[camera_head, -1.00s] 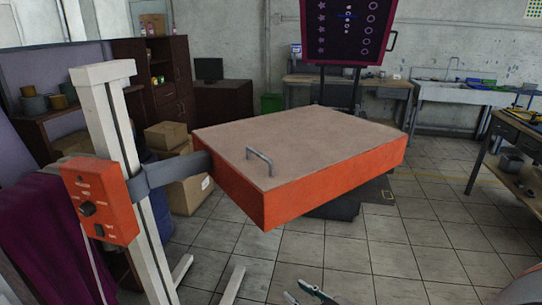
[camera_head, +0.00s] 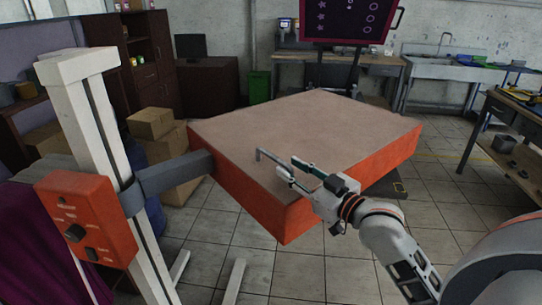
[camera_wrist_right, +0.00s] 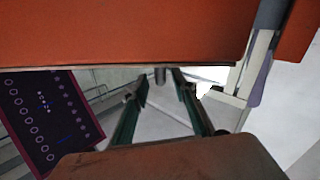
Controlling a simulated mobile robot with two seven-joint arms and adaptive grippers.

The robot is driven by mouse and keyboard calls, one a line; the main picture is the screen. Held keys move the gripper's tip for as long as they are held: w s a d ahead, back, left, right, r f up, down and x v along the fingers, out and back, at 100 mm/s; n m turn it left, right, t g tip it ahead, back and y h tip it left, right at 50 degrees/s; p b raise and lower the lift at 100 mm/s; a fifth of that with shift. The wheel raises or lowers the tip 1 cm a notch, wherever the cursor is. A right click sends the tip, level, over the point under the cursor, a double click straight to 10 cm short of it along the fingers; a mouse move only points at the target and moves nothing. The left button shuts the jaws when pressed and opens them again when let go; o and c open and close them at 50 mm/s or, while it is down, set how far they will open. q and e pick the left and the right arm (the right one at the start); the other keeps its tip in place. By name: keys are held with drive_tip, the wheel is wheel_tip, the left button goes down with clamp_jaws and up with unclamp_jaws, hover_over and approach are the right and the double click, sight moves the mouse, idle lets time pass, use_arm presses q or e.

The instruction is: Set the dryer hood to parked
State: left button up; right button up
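The dryer hood is a wide orange box with a beige top (camera_head: 300,125), held by a grey arm (camera_head: 175,172) on a white stand (camera_head: 95,130). A bent grey handle (camera_head: 268,156) rises from its top near the front edge. My right gripper (camera_head: 287,169) reaches in from the right over the front edge, its fingers at the handle's right end. In the right wrist view, the fingers (camera_wrist_right: 161,84) are apart, with a short grey post, apparently the handle, between their tips. I cannot tell if they touch it. My left gripper is out of view.
An orange control box with knobs (camera_head: 88,218) is on the stand. Cardboard boxes (camera_head: 150,123) are stacked behind the stand. A dark printed screen (camera_head: 345,20) stands behind the hood. A workbench (camera_head: 515,120) is at right. The tiled floor in front is open.

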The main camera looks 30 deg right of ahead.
sight(276, 159)
drive_tip(key=w, duration=0.4)
drive_tip(key=w+a, duration=0.1)
drive_tip(key=w, duration=0.1)
drive_tip(key=shift+w+a+p, duration=0.1)
drive_tip(key=shift+w+p, duration=0.25)
clamp_jaws()
